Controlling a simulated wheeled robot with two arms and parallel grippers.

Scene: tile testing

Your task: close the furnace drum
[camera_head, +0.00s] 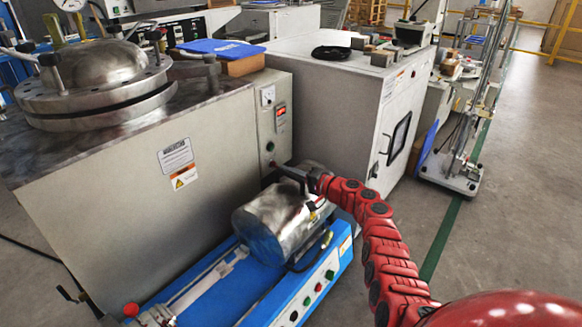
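A shiny silver metal drum (272,225) lies on its side on a long blue machine bed (326,274) in the lower middle. From this angle I cannot tell whether the drum is open or shut. My red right arm comes in from the lower right. My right gripper (287,172) is at the drum's far upper edge, in front of the grey cabinet. Its fingers are small and dark, and I cannot tell whether they touch the drum or are open. My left gripper is not in view.
A grey cabinet (115,215) stands behind the bed, bearing a domed round steel vessel (100,70) with a dark gap under its lid flange. A white cabinet (335,95) stands to its right. The grey floor (520,230) at right is clear.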

